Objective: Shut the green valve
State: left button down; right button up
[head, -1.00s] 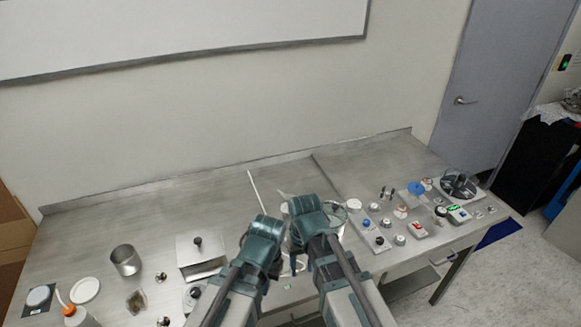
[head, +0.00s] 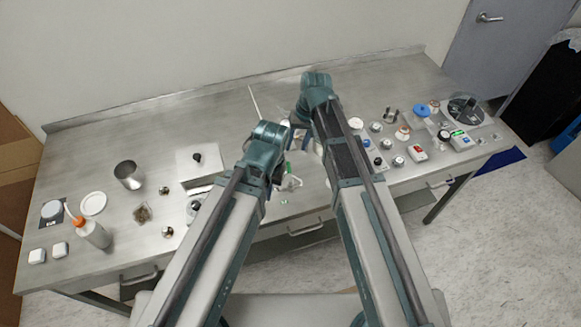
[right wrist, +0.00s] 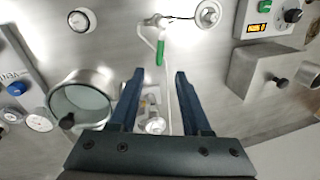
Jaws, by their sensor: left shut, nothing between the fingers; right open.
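The green valve handle (right wrist: 160,52) shows in the right wrist view, just beyond the fingertips and between their lines, joined to a thin pale fitting. In the head view a small patch of green (head: 288,168) shows at the table's front middle, partly hidden by my left arm. My right gripper (right wrist: 160,74) is open and empty, apart from the handle; in the head view its dark fingers point down beside the left wrist. My left gripper (head: 278,176) is shut and empty, close to the green patch and mostly hidden under its wrist. I cannot tell whether it touches anything.
A metal box with a black knob (head: 197,158) stands to the left, with a metal cup (head: 128,174) beyond it. A glass-topped pot (right wrist: 82,104) stands beside my right gripper. A panel of buttons and dials (head: 388,143) lies to the right. The back of the table is mostly clear.

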aim_at(289, 167)
pick_arm(q)
notch_tip(289, 167, down, 10)
jog(key=b, duration=0.9)
pick_arm(e)
jog(key=f, duration=0.3)
jog(key=a+f, duration=0.1)
jog(key=f, duration=0.2)
jog(key=a+f, duration=0.1)
jog(key=f, duration=0.3)
jog(key=shift+s, duration=0.1)
grip_shut()
